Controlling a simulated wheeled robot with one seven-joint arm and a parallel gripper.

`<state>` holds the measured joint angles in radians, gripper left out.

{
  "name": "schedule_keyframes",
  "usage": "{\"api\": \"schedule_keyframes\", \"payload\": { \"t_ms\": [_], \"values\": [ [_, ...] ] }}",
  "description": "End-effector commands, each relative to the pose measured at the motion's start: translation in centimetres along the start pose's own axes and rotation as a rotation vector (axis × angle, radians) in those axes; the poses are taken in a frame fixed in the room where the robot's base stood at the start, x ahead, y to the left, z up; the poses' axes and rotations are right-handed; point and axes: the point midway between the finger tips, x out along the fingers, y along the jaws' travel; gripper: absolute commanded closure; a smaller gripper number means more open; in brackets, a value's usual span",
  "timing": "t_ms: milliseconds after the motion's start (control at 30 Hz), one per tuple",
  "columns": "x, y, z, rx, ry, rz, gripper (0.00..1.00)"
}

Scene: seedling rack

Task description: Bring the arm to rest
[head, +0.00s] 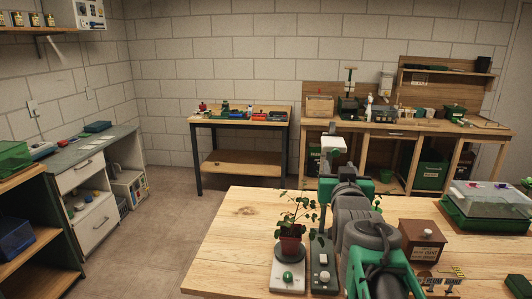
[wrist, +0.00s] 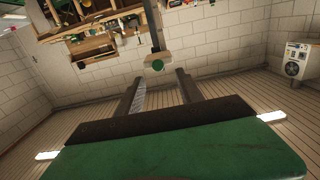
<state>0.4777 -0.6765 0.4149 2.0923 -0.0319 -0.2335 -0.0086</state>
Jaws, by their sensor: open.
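My arm reaches up from the lower right of the head view, over the near wooden table (head: 232,237), and points away from me. Its far end is a pale block, and the fingers cannot be made out there. In the wrist view my gripper (wrist: 159,78) shows two dark fingers well apart, with nothing held between them. That view looks upside down, with the slatted ceiling at the bottom and a bench at the top.
A grey device (head: 322,265) lies close beside the arm. A brown box (head: 424,240) and a clear-lidded tray (head: 490,207) are right. The table's left part is clear.

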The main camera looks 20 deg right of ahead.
Motion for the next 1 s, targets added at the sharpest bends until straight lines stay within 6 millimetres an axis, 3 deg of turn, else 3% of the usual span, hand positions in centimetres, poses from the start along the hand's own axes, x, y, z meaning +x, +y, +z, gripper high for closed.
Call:
{"api": "schedule_keyframes", "payload": {
  "t_ms": [67, 167, 267, 300, 400, 500, 633, 1000],
  "values": [
    [-0.4, -2.0, 2.3, -0.002, -0.09, -0.039, 0.56],
    [-2.5, -6.0, 7.7, -0.021, -0.305, -0.121, 0.56],
    [-7.1, -10.1, 14.1, -0.069, -0.574, -0.216, 0.56],
    [-9.4, -11.4, 16.5, -0.096, -0.683, -0.251, 0.56],
    [-15.7, -13.2, 21.4, -0.175, -0.934, -0.324, 0.56],
    [-20.9, -13.6, 24.3, -0.247, -1.117, -0.368, 0.56],
    [-24.2, -13.3, 25.7, -0.297, -1.23, -0.388, 0.56],
    [-24.4, -13.2, 25.9, -0.3, -1.241, -0.388, 0.56]
  ]
}}
